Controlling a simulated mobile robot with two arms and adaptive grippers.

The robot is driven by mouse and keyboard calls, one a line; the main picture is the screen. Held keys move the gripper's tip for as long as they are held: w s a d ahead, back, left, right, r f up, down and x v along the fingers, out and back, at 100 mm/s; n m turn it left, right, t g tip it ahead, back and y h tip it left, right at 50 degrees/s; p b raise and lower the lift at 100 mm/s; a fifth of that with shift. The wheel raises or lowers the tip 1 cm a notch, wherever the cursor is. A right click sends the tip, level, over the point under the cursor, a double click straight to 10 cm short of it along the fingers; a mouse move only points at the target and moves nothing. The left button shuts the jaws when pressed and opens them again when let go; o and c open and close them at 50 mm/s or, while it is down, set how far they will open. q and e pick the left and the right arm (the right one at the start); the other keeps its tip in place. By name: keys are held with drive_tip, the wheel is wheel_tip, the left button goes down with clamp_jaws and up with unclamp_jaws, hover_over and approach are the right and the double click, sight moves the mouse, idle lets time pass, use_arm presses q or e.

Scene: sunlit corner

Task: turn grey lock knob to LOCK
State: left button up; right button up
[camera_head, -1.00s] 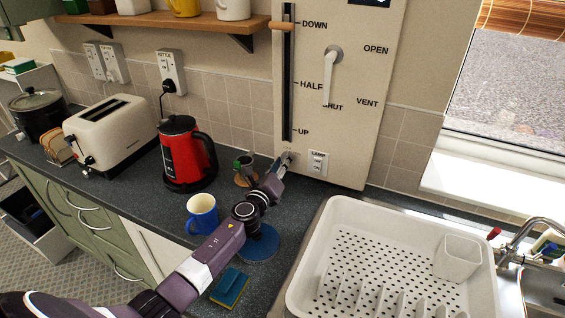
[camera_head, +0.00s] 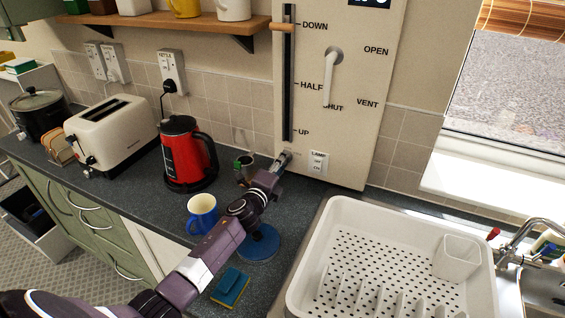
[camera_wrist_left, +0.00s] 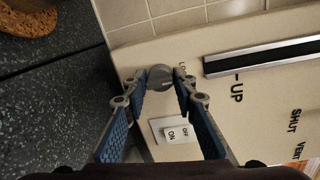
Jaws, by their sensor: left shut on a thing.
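The grey lock knob (camera_wrist_left: 160,77) is on the lower left part of the cream panel (camera_head: 346,150). In the left wrist view it sits between the fingertips of my left gripper (camera_wrist_left: 160,88), which is shut on it. Part of the lettering beside the knob shows, but the rest is hidden, so I cannot read its setting. In the head view my left gripper (camera_head: 283,160) reaches the panel's lower left corner and covers the knob. My right gripper is not in view.
A lamp switch (camera_head: 318,162) is just right of the knob. A slider slot (camera_head: 288,90) and a white handle (camera_head: 333,70) are above. A blue mug (camera_head: 202,214), red kettle (camera_head: 186,155) and blue round mat (camera_head: 262,247) are near my arm. A white dish rack (camera_head: 310,262) stands right.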

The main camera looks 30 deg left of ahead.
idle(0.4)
use_arm(q)
drive_tip(key=o, duration=1.1)
drive_tip(key=shift+o, duration=0.2)
drive_tip(key=s+d, duration=0.1)
drive_tip(key=s, duration=1.1)
drive_tip(key=shift+r, duration=0.4)
drive_tip(key=shift+r, duration=0.1)
